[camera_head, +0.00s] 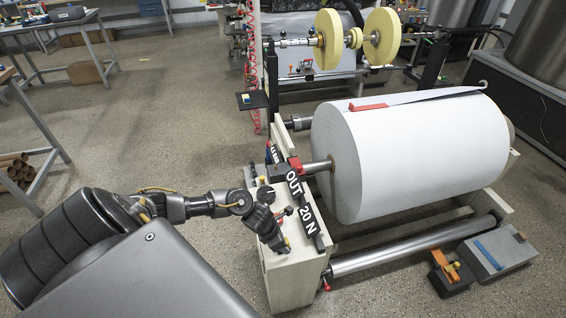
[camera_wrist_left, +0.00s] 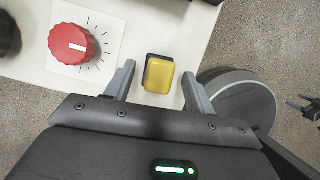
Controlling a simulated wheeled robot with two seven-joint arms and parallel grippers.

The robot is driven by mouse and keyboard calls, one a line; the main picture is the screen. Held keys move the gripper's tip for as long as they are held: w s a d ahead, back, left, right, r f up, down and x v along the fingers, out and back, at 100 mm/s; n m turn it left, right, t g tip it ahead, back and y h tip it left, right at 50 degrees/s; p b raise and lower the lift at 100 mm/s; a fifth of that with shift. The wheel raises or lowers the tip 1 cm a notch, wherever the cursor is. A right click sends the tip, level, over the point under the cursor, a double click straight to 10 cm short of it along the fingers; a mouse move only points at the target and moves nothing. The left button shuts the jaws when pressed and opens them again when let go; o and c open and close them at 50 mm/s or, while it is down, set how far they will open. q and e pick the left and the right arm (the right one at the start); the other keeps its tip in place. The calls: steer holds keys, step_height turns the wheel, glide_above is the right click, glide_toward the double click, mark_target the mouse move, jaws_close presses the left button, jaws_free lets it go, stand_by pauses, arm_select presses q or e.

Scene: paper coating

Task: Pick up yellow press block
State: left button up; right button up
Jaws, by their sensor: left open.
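The yellow press block (camera_wrist_left: 158,76) sits on a dark square base on the pale machine top in the left wrist view. It is a rounded rectangle. My left gripper (camera_wrist_left: 158,72) is open, with one grey finger on each side of the block in this view. I cannot tell whether the fingers reach down to its height. In the head view my left gripper (camera_head: 278,238) points down over the near end of the pale cabinet (camera_head: 290,280). A dark pronged shape at the right edge of the left wrist view may be my right gripper; its opening is unclear.
A red dial (camera_wrist_left: 72,44) lies left of the block. A black "OUT 20 N" plate (camera_head: 304,207) stands beside my gripper. A large white paper roll (camera_head: 420,150) with a red tool (camera_head: 368,107) is to the right. Bare floor (camera_head: 190,150) lies behind my arm.

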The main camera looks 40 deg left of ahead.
arm_select(q)
steer(key=shift+w+d+f, duration=0.1)
steer(key=shift+w+f, duration=0.15)
steer(key=shift+f, duration=0.4)
steer(key=c, duration=1.1)
steer(key=shift+r, duration=0.5)
steer(key=r, duration=0.2)
steer(key=shift+a+r, duration=0.3)
steer(key=shift+r, duration=0.1)
steer(key=s+a+r+b, duration=0.1)
steer(key=a+r, duration=0.2)
steer(key=a, duration=0.1)
steer(key=s+a+r+b, duration=0.1)
steer(key=s+a+r, duration=0.1)
steer(key=a+r, duration=0.1)
steer(key=s+a+r+b, duration=0.1)
steer(key=s+a+r, duration=0.1)
steer(key=a, duration=0.3)
steer(key=shift+a+r+b, duration=0.25)
steer(key=shift+r+b, duration=0.05)
steer(key=shift+r, duration=0.35)
arm_select(e)
steer(key=d+f, duration=0.1)
steer(key=w+d+f, duration=0.1)
steer(key=d+f, duration=0.1)
steer(key=shift+f, duration=0.1)
steer(key=shift+s, duration=0.1)
